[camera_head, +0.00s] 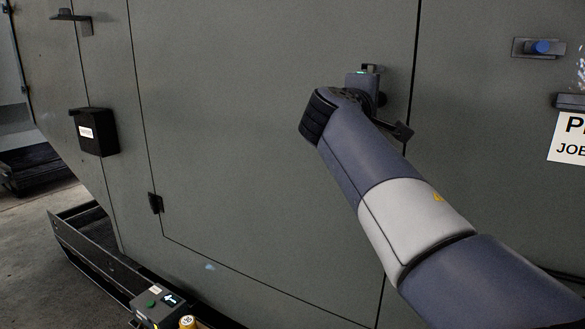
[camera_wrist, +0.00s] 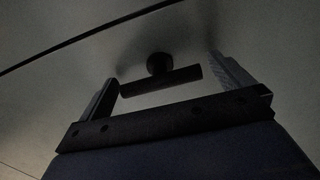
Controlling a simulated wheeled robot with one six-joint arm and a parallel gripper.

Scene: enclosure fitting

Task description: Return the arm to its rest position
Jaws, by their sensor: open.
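My arm (camera_head: 400,215) is stretched out up and left to a grey enclosure panel (camera_head: 250,130) in the head view. Its wrist hides most of my gripper there. In the wrist view my gripper (camera_wrist: 165,70) is open, with one finger at each side of a dark T-shaped handle (camera_wrist: 160,82). The handle's bar lies between the fingers, and its round stem meets the panel. I cannot tell whether either finger touches the bar. A dark lever end (camera_head: 400,131) shows just right of my wrist in the head view.
A black box with a white label (camera_head: 98,132) and a small latch (camera_head: 155,203) are on the panel at left. A blue button (camera_head: 541,47) and a paper sign (camera_head: 568,140) are at right. A control box (camera_head: 158,304) stands low at the front. Floor shows at left.

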